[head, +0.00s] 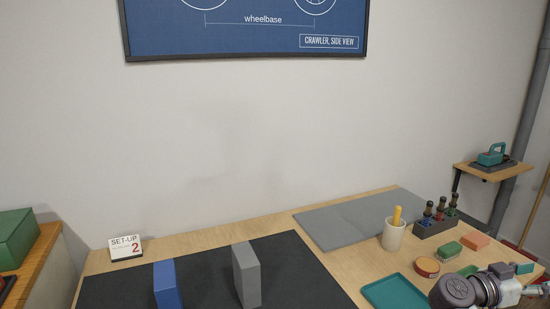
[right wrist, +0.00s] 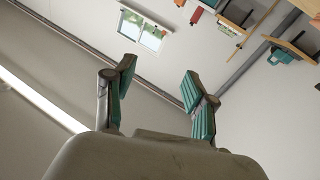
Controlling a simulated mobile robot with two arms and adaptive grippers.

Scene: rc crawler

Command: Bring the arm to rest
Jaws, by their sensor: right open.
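My right arm shows at the lower right of the head view, raised in front of the table's right end. Its gripper (head: 530,279) has teal finger pads and points to the right, away from the table middle. In the right wrist view the same gripper (right wrist: 157,78) is open, with a wide gap between its two fingers and nothing in it. Behind the fingers there is only wall and room. My left arm and gripper are not in the head view.
A blue block (head: 167,285) and a grey block (head: 246,275) stand on the dark mat (head: 305,265). The grey mat (head: 345,222) is bare.

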